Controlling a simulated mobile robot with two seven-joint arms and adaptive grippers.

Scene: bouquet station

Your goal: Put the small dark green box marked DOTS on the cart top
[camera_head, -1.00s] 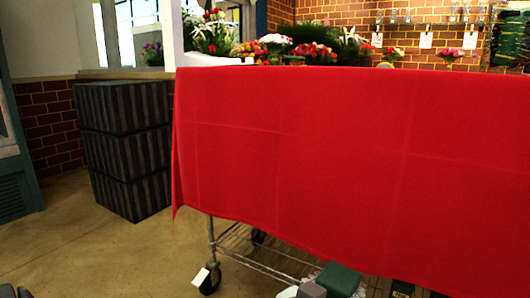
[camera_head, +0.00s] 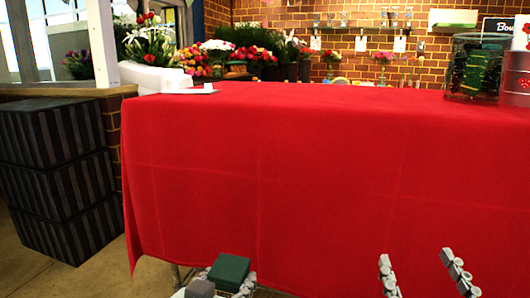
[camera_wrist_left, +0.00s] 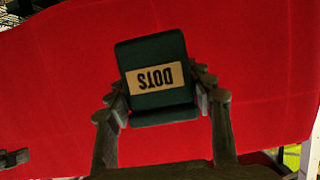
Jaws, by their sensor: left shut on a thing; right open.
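The small dark green box (camera_head: 229,272) is at the bottom edge of the head view, in front of the red cloth and below the level of the top. In the left wrist view the box (camera_wrist_left: 153,58) shows its tan label DOTS upside down. My left gripper (camera_head: 224,286) is shut on it, with a finger on each side. The cart top (camera_head: 300,98) is covered by a red cloth that hangs down its front. My right gripper (camera_head: 425,272) is open and empty, in front of the cloth at lower right.
The middle of the top is clear. Dark striped crates (camera_head: 60,180) stand at left.

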